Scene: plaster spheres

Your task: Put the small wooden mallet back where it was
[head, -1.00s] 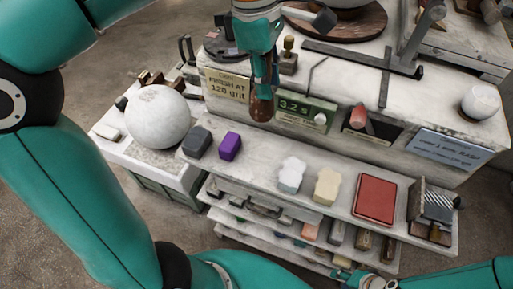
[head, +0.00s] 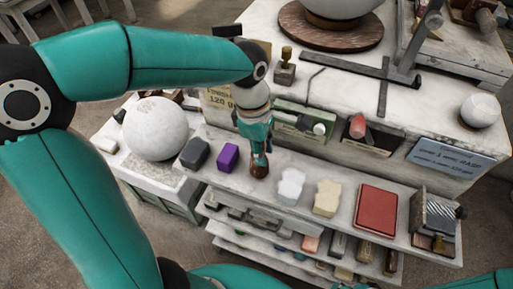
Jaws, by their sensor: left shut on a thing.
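My left gripper (head: 258,146) points down over the upper ledge of the workbench shelf, with its arm coming in from the left. It is shut on the small wooden mallet (head: 259,168), of which a dark brown rounded part shows below the fingertips. The fingers hide the rest of it. The mallet is between the purple block (head: 229,157) and the white lobed block (head: 291,184). I cannot tell whether it touches the ledge (head: 262,190). My right gripper is not in view; only a bit of teal arm shows at the bottom right.
A dark grey block (head: 195,152) is left of the purple one. A cream block (head: 327,197) and a red slab (head: 376,208) lie to the right. A large plaster sphere (head: 154,128) rests at left. A metal square (head: 385,75) lies on the bench top behind.

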